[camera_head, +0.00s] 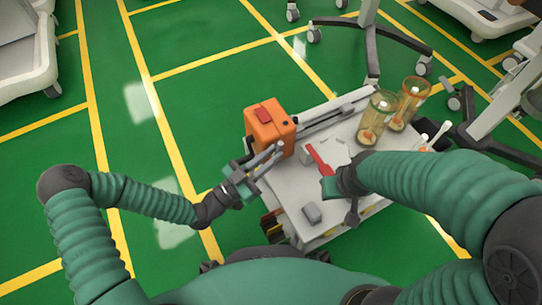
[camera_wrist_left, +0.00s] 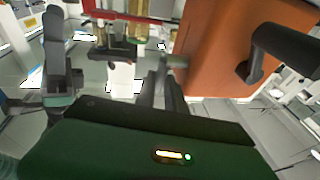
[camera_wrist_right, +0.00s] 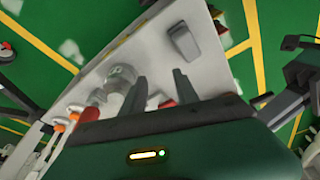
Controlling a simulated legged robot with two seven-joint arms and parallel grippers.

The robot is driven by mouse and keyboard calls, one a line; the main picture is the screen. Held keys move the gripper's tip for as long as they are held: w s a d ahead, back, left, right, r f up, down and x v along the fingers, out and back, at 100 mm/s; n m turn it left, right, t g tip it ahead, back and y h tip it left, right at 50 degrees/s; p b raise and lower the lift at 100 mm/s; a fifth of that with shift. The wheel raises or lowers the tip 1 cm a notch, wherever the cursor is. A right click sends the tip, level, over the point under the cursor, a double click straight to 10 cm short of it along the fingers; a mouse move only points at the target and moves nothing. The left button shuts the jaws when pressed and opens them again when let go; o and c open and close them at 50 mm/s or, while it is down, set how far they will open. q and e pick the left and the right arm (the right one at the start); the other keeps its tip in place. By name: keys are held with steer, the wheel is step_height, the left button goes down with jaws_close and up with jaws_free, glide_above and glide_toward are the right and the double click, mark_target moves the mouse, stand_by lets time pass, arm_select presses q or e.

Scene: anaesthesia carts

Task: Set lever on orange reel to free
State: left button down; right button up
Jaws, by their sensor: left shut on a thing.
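The orange reel (camera_head: 270,131) is a box-shaped unit with a red patch on top, standing at the back left of the cart top. It fills the upper right of the left wrist view (camera_wrist_left: 225,45), where a black handle-like part (camera_wrist_left: 285,48) sticks out from its face.
The cart top (camera_head: 290,190) carries a grey block (camera_head: 312,212), a red handle (camera_head: 318,159) and two clear canisters (camera_head: 376,118) at the right. A wheeled stand base (camera_head: 372,50) is behind.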

arm_select(q)
steer(key=shift+f, duration=0.3)
steer(key=c, duration=1.7)
jaws_free()
steer(key=shift+r, duration=0.1)
steer(key=shift+a, duration=0.1)
steer(key=p+v, duration=0.5)
steer(key=v, duration=1.2)
steer(key=shift+p, duration=0.3)
